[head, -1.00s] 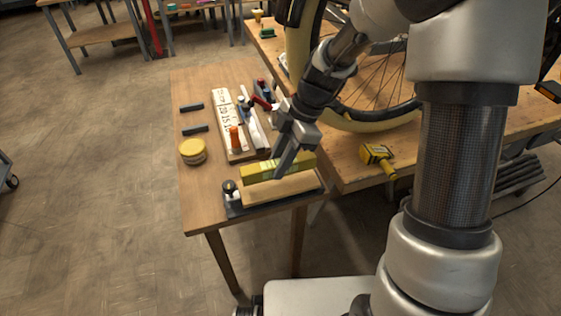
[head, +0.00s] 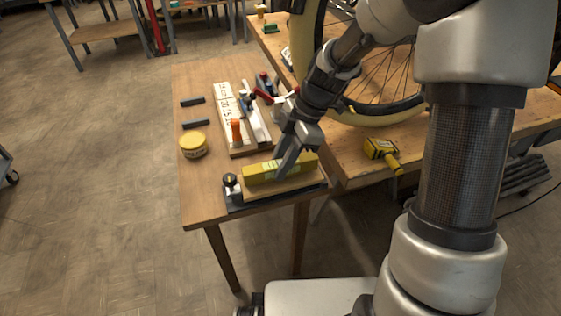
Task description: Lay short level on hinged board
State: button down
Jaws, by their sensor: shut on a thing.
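The short level (head: 262,173) is a yellow bar with pale vials along its side. It lies along the hinged board (head: 313,186), a light wooden board on a dark base at the near edge of the small table. My gripper (head: 285,170) is shut on the level near its middle, fingers pointing down. The level looks to be at the board's top; whether it touches all along cannot be told. Part of the level is hidden behind my fingers.
A dark knob (head: 231,181) stands at the board's left end. Behind lie a tool tray (head: 238,155), a yellow-lidded tin (head: 193,145) and two dark bars (head: 192,101). A yellow tool (head: 380,150) and a wheel (head: 375,85) are on the right bench.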

jog(key=shift+f+b, duration=0.55)
jog(key=shift+f, duration=0.05)
jog(key=c, duration=1.4)
grip_release()
jog(key=shift+o, duration=0.2)
jog(key=p+v, duration=0.4)
jog(key=v, duration=1.3)
jog(key=shift+r, duration=0.2)
jog(key=shift+d, duration=0.1)
jog(key=s+d+r+m+t+h, duration=0.2)
jog(key=s+d+r+m+t, duration=0.15)
jog(key=s+m, duration=0.6)
jog(key=s+d+r+m+t+h, duration=0.25)
jog(key=s+r+m, duration=0.25)
jog(key=s+m, duration=0.5)
notch_tip(320, 180, up, 19)
jog(key=w+m+p, duration=0.1)
jog(key=p, duration=1.8)
jog(key=shift+m+t, duration=0.35)
jog(key=shift+t, duration=0.05)
